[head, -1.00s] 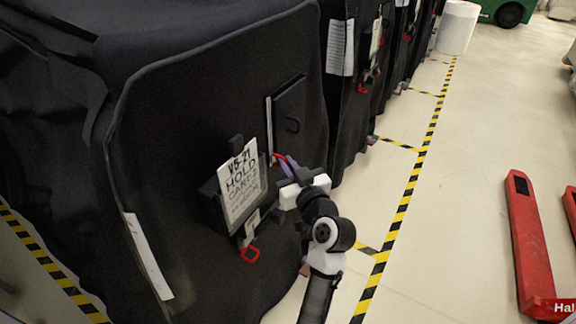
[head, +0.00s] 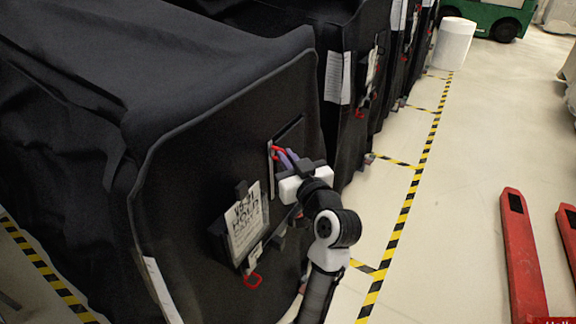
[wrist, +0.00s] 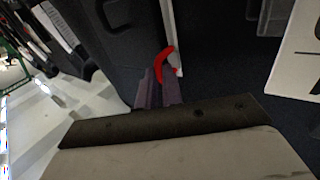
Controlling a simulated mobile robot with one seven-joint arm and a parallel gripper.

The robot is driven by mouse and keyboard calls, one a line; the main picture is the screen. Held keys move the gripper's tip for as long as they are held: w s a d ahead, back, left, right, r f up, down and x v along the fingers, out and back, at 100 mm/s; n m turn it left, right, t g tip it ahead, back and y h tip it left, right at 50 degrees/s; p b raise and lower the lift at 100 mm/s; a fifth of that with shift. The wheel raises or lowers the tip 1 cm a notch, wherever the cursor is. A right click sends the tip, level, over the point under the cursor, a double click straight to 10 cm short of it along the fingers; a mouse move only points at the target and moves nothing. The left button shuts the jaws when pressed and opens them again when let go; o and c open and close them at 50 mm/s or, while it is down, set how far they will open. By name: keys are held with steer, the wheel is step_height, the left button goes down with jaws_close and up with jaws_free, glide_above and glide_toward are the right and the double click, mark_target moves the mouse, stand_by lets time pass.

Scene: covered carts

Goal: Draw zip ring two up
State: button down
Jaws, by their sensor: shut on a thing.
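My gripper (head: 287,158) is shut on a red zip ring (head: 276,151) at the top of a pale zip strip (head: 271,180) on the black cart cover (head: 190,150). In the wrist view the red ring (wrist: 163,66) curves around the purple fingertips (wrist: 157,92), with the pale strip (wrist: 177,55) beside it. Just above the ring a dark slit (head: 290,128) slants up to the right. I read no number on the ring. My gripper hides part of the cover to the right of the strip.
A placard reading HOLD (head: 245,225) hangs below and left of my gripper, with another red ring (head: 253,281) under it. More covered carts (head: 360,70) stand behind. Yellow-black floor tape (head: 400,220) and red forks (head: 522,255) lie to the right, with open floor between.

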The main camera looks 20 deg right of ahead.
steer(key=shift+r, duration=0.4)
steer(key=shift+f, duration=0.1)
steer(key=c, duration=1.5)
jaws_free()
steer(key=shift+c, duration=0.2)
steer(key=s+d+p, duration=0.1)
steer(key=s+p, duration=0.2)
steer(key=s, duration=1)
steer(key=shift+s, duration=0.4)
